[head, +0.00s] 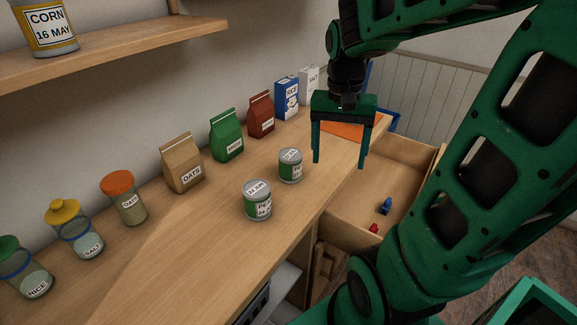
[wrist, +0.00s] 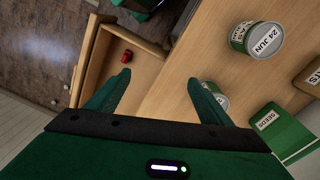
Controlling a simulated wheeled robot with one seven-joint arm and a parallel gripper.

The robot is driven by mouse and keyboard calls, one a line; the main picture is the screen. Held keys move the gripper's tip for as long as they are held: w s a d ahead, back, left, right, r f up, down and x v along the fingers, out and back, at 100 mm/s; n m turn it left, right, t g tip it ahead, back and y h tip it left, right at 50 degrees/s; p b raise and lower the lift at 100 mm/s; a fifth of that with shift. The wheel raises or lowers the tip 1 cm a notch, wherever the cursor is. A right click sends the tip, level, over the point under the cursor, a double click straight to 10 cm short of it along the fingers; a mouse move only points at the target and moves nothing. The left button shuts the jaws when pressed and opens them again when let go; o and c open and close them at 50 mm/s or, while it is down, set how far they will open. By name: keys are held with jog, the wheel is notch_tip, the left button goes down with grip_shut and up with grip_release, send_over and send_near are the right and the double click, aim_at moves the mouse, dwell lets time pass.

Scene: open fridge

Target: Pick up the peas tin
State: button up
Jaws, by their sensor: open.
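Two short tins with green-and-white labels and grey lids stand upright on the wooden counter. My gripper (head: 340,163) is open and empty, fingers down, above the counter's right edge and right of both tins. Both fingers show in the wrist view (wrist: 160,82).
An open drawer (head: 345,205) with small red and blue items lies right of the counter. Along the wall stand jars, an oats bag (head: 182,163), a green seeds packet (head: 227,135), a red-brown packet (head: 261,115) and cartons. A shelf (head: 120,50) holds a corn tin (head: 48,27).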

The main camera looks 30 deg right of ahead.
aim_at(290, 153)
jog(key=w+a+m, duration=0.1)
jog(key=w, duration=0.3)
jog(key=w+a+m, duration=0.1)
jog(key=w, duration=0.4)
jog(key=w+a+f+m, duration=0.1)
jog(key=w, duration=0.3)
jog(key=shift+w+y, duration=0.25)
jog(key=shift+y, duration=0.05)
jog(key=f, duration=0.5)
jog(key=shift+w+a, duration=0.2)
jog(key=shift+w, duration=0.15)
jog(key=shift+w+a+f, duration=0.1)
jog(key=shift+a+f, duration=0.05)
jog(key=shift+f, duration=1.4)
jog(key=shift+a+f, duration=0.15)
jog(key=shift+f, duration=1.35)
jog(key=c, duration=1.5)
jog(key=shift+r, duration=0.55)
notch_tip(290, 153, up, 3)
jog(key=shift+w+f, duration=0.1)
jog(key=s+a+r, duration=0.7)
jog(key=a, duration=0.1)
jog(key=shift+s+a+r, duration=0.15)
jog(key=shift+s+a, duration=0.25)
